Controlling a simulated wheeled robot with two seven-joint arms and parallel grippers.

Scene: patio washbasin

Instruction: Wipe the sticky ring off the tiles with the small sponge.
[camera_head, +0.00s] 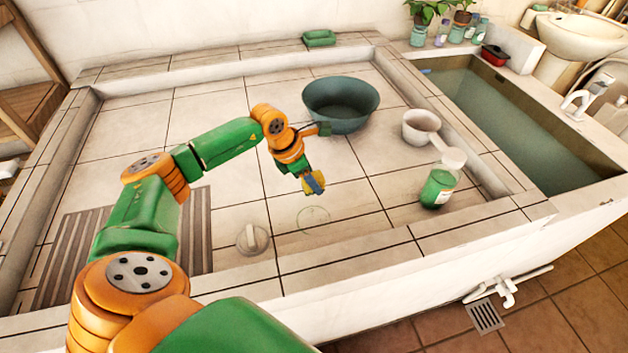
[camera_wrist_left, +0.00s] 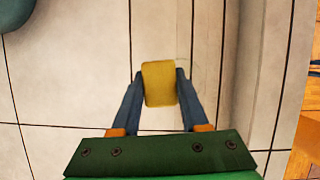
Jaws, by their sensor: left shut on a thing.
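The small yellow sponge (camera_wrist_left: 159,83) is gripped between the blue fingers of my left gripper (camera_wrist_left: 158,90) in the wrist view. In the head view my left gripper (camera_head: 314,183) is over the middle of the tiles, with a bit of the sponge's yellow showing at its fingers. A faint greenish ring (camera_head: 313,219) marks the pale tiles (camera_head: 226,106), just nearer the front than the gripper. A faint arc of the ring shows to the right of the sponge in the wrist view. I cannot tell whether the sponge touches the tiles. My right gripper is out of view.
A teal tub (camera_head: 341,107) stands behind the gripper. A white dipper (camera_head: 421,127) and a green bottle (camera_head: 438,188) stand to the right. A round pale lid-like object (camera_head: 252,239) lies left of the ring. A water trough (camera_head: 500,115) is at far right.

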